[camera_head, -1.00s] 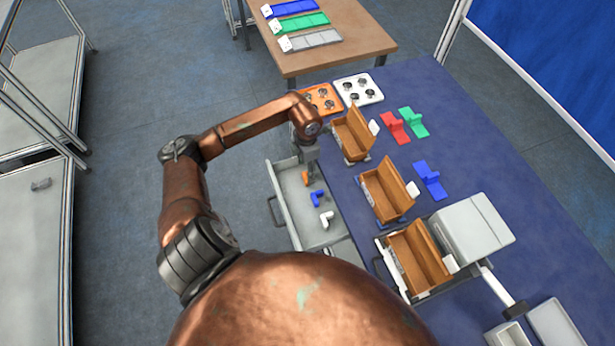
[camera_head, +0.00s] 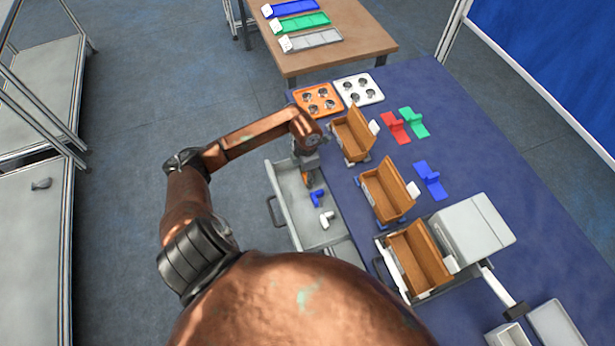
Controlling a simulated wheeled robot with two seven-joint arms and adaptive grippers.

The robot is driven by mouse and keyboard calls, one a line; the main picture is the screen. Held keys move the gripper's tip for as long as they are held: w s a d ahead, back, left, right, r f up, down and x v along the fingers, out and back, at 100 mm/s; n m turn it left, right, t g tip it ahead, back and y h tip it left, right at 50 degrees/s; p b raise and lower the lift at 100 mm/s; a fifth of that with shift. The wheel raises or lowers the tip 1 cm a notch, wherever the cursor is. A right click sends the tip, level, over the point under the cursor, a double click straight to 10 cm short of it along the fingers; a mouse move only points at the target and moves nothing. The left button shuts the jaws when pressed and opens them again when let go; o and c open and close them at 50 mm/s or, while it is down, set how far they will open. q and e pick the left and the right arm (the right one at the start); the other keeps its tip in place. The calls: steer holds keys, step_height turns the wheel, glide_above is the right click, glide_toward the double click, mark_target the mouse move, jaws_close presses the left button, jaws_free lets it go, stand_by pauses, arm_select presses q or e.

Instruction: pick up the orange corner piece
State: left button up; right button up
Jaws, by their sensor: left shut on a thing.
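The orange corner piece (camera_head: 306,178) shows as a small bit of orange at my left gripper's fingertips, over the back part of the open grey drawer (camera_head: 288,204). My left gripper (camera_head: 308,172) points down there and is shut on the piece. The fingers and arm hide most of it, and I cannot tell if it still touches the drawer floor. A blue corner piece (camera_head: 318,198) and a white corner piece (camera_head: 327,219) lie in the same drawer, nearer to me. My right gripper is not in view.
Three brown open boxes (camera_head: 389,189) stand in a row on the blue table (camera_head: 470,150), just right of the drawer. An orange tray (camera_head: 319,99) and a white tray (camera_head: 360,89) lie behind. Red, green and blue pieces (camera_head: 430,180) lie farther right.

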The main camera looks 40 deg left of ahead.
arm_select(q)
steer(key=shift+c, duration=0.8)
steer(key=shift+r, duration=0.5)
step_height(320, 180, up, 2)
steer(key=shift+w+r, duration=0.1)
steer(key=shift+r, duration=0.1)
steer(key=s+d+r+p, duration=0.1)
steer(key=s+d+r, duration=0.8)
steer(key=s, duration=0.2)
steer(key=shift+r, duration=0.3)
steer(key=shift+w, duration=0.1)
